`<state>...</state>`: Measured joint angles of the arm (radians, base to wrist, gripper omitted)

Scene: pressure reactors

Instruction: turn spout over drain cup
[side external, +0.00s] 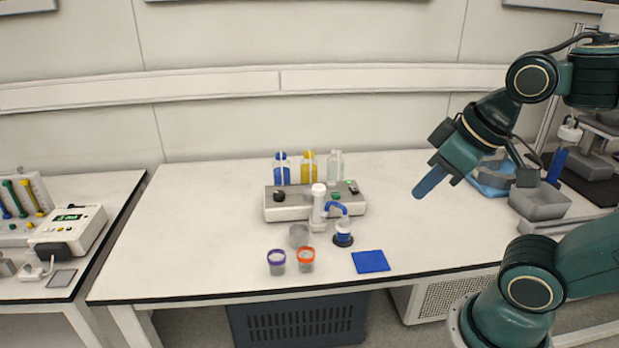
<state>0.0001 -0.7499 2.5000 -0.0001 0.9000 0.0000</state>
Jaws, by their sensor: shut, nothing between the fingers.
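The spout (338,206) is a blue curved tube on a white upright column (318,203), in front of a grey bench unit. It points to the right and down, with its end above a small clear vessel with a blue band on a dark round base (343,236). A grey cup (299,236) stands just left of the column. Two more cups, one purple-rimmed (276,262) and one orange-rimmed (306,259), stand in front. I cannot tell which is the drain cup. My gripper (425,188) is shut and empty, above the table to the right of the spout, with blue fingers pointing down-left.
Blue, yellow and clear bottles (308,167) stand behind the grey unit (290,207). A blue mat (371,261) lies front right. The table's left part is clear.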

